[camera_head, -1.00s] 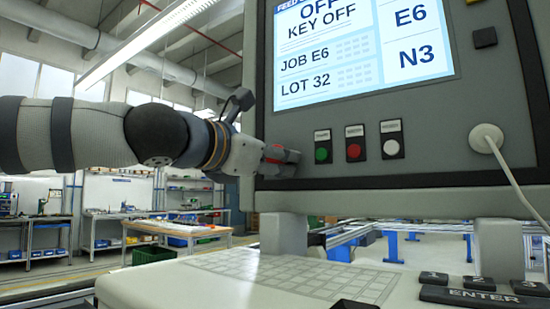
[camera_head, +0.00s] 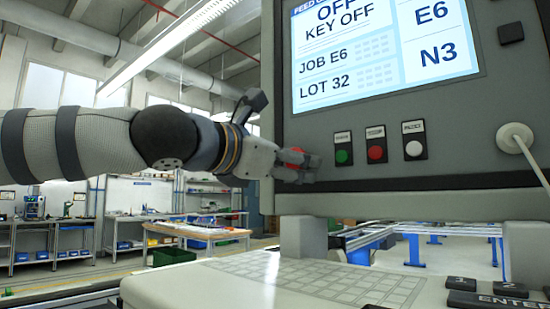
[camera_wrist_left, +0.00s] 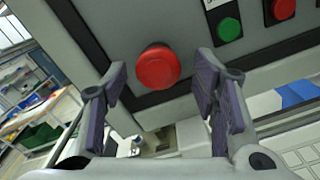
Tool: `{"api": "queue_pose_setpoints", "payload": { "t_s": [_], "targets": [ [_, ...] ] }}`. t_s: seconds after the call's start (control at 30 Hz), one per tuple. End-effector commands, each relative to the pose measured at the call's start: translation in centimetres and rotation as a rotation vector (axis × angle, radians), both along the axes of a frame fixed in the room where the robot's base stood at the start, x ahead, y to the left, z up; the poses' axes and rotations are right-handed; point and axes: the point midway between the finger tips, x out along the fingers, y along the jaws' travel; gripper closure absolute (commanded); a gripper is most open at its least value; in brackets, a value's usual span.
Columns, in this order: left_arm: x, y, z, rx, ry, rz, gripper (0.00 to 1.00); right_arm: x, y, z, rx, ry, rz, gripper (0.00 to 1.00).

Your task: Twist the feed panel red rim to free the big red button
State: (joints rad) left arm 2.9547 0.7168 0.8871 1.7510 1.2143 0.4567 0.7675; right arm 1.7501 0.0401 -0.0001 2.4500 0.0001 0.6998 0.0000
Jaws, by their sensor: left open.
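The big red button (camera_wrist_left: 158,66) is a round red mushroom head on the grey feed panel (camera_head: 455,140). In the head view it shows as a small red patch (camera_head: 297,155), mostly hidden by my left gripper (camera_head: 303,168) at the panel's lower left. In the left wrist view my left gripper (camera_wrist_left: 160,75) is open, with one dark finger on each side of the button and a visible gap on both sides. I cannot tell how far the fingertips reach over the rim. My right gripper is not in view.
A small green button (camera_head: 342,156), red button (camera_head: 376,152) and white button (camera_head: 413,148) sit right of my left gripper. The screen (camera_head: 385,55) is above them. A keyboard shelf (camera_head: 300,285) juts out below. A cable plug (camera_head: 514,138) is at the right.

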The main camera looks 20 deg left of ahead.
Motion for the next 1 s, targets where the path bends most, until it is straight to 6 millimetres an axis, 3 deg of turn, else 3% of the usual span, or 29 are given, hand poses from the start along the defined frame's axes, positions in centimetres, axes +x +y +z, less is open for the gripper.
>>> {"api": "queue_pose_setpoints", "payload": {
  "t_s": [0.2,0.4,1.0],
  "targets": [
    [-5.8,2.2,0.2,-0.005,-0.004,-0.002,0.46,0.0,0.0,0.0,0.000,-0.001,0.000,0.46],
    [-9.0,3.3,0.1,-0.001,-0.002,-0.001,0.46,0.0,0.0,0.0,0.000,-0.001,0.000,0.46],
    [-9.6,3.5,0.1,0.001,-0.002,0.000,0.46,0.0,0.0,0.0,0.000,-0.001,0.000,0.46]
  ]
}}
